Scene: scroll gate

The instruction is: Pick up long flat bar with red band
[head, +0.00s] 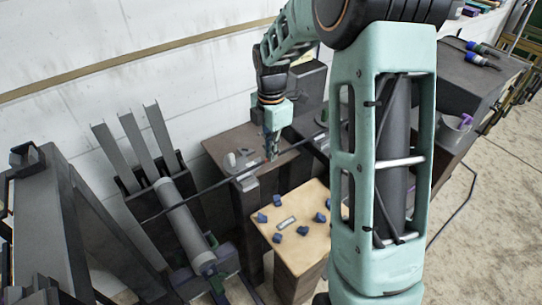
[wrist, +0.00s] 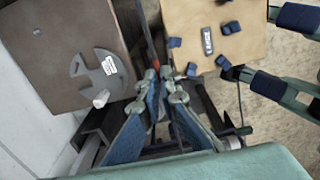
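The long flat bar (head: 215,185) is dark and thin. In the head view it runs slantwise from above the grey cylinder to beyond the brown-topped stand. In the wrist view the bar (wrist: 146,30) comes down from the top edge to my fingertips, with red showing on it close to them. My gripper (head: 272,156) points down at the bar near the stand's front edge. In the wrist view my gripper (wrist: 166,78) has its fingertips close together at the bar's end of view. The fingers hide the contact, so I cannot tell whether they grip it.
A brown-topped stand (wrist: 60,30) carries a grey notched disc (wrist: 95,72) and a small white piece. A light wooden stand (head: 300,250) holds several blue blocks and a labelled piece. A grey cylinder (head: 185,220) and upright channels (head: 130,135) stand left. The wall is close behind.

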